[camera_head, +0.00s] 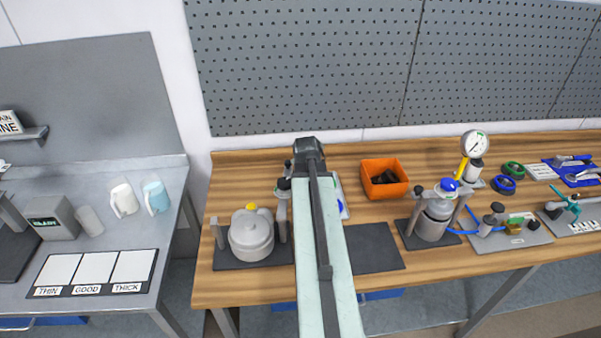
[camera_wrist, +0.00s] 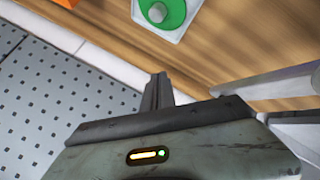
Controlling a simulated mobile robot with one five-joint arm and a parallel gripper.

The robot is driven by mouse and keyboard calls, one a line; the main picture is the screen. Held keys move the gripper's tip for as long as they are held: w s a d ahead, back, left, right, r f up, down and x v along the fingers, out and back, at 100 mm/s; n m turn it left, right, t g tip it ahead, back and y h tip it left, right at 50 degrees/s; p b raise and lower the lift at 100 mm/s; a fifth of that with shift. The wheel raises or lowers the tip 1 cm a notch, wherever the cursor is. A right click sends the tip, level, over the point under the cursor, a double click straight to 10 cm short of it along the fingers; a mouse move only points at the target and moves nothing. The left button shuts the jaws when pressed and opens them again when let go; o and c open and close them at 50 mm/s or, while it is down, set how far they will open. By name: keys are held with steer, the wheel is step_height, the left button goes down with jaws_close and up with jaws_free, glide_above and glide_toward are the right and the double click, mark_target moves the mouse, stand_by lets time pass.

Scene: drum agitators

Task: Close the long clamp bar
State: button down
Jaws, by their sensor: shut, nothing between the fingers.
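I cannot pick out the long clamp bar for certain in either view. In the head view, a grey lidded drum (camera_head: 251,235) with a yellow knob stands on a dark plate, with an upright post on each side. My arm crosses the middle of this view, and my gripper (camera_head: 308,150) is at its far end, above the back of the bench. In the wrist view my gripper (camera_wrist: 157,92) is shut and empty. Two pale grey bars (camera_wrist: 262,82) reach in from the right there, apart from the fingers; I cannot tell what they belong to.
A green round part (camera_wrist: 162,12) on a pale plate shows in the wrist view. An orange bin (camera_head: 384,180) stands right of my arm. A second drum (camera_head: 433,222), with a blue top, stands farther right, near a pressure gauge (camera_head: 474,144). A perforated panel (camera_head: 300,70) rises behind the bench.

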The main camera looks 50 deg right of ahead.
mark_target(291, 164)
steer(key=s+f+y+b, duration=0.1)
steer(key=f, duration=0.1)
steer(key=f+b, duration=0.1)
steer(key=f, duration=0.1)
steer(key=s+f+y+b, duration=0.1)
steer(key=f, duration=0.1)
steer(key=shift+s+a+m+y, duration=0.3)
steer(key=shift+s, duration=0.05)
steer(key=f+t+y+b, duration=0.1)
steer(key=s+a+f+t+y+b, duration=0.1)
steer(key=b, duration=0.1)
steer(key=s+a+f+y+b, duration=0.1)
steer(key=b, duration=0.1)
steer(key=shift+f+t, duration=0.35)
steer(key=shift+t, duration=0.05)
steer(key=s+r+t+y+b, duration=0.1)
steer(key=t+b, duration=0.1)
steer(key=s+a+r+n+t+y+b, duration=0.1)
steer(key=r+t+y+b, duration=0.1)
steer(key=shift+s+a+n+t+b, duration=0.2)
steer(key=shift+s+n+t+b, duration=0.1)
steer(key=shift+b, duration=0.1)
steer(key=s+r+n+t+y+b, duration=0.2)
steer(key=s+r+t+y, duration=0.15)
steer(key=r, duration=0.35)
steer(key=shift+t+h, duration=0.45)
steer(key=x, duration=0.9)
steer(key=shift+w+a+r, duration=0.15)
steer(key=shift+w+a, duration=0.05)
steer(key=shift+a, duration=0.05)
